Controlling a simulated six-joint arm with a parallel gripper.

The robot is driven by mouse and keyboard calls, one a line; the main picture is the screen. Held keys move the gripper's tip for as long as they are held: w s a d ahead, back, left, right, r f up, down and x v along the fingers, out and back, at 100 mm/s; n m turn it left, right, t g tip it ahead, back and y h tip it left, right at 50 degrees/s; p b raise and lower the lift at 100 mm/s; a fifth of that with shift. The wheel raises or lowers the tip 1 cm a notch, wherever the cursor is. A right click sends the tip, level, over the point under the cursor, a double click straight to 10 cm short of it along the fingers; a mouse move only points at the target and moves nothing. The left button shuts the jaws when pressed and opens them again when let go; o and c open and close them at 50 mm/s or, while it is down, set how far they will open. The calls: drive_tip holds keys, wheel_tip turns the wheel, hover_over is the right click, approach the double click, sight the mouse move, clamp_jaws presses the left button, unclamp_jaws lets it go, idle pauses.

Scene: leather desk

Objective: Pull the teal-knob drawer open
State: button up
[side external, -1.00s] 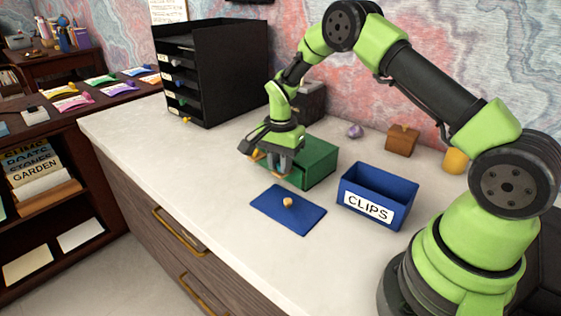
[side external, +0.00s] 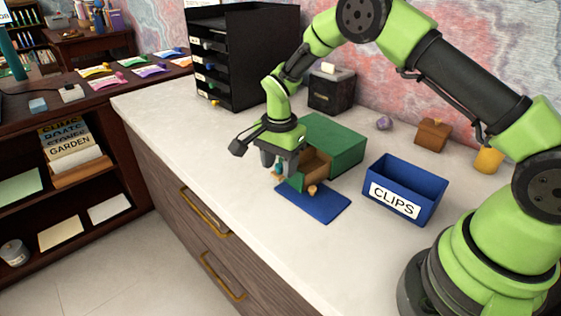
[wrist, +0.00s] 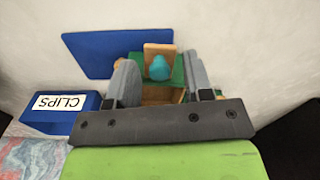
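The green drawer box (side external: 338,145) stands on the desk with its drawer (side external: 318,165) pulled partly out, showing a wooden inside. In the wrist view the teal knob (wrist: 159,68) is on a wooden-coloured piece at the drawer's front. It also shows small, partly hidden, in the side view (side external: 277,171). My gripper (side external: 278,165) is at the drawer's front, pointing down. In the wrist view its two grey fingers (wrist: 160,78) stand on either side of the knob, with a visible gap to each.
A blue mat (side external: 325,208) lies in front of the drawer, with a small wooden knob-like piece (side external: 312,190) close to the drawer's corner. A blue CLIPS bin (side external: 405,190) stands to the right. A black tray rack (side external: 245,55) stands behind. The desk's left part is clear.

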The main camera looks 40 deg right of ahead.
drive_tip(key=shift+r, duration=0.1)
wheel_tip(320, 180, up, 9)
drive_tip(key=shift+r, duration=0.4)
idle(0.3)
drive_tip(key=s+a+r+n+t+y, duration=0.1)
drive_tip(key=s+r+n+t, duration=0.4)
drive_tip(key=s+r, duration=0.75)
drive_tip(key=s+a+r+n+t+y, duration=0.1)
drive_tip(key=s+r+n+t, duration=0.1)
drive_tip(key=s+n, duration=0.5)
drive_tip(key=s, duration=0.5)
drive_tip(key=shift+r, duration=0.3)
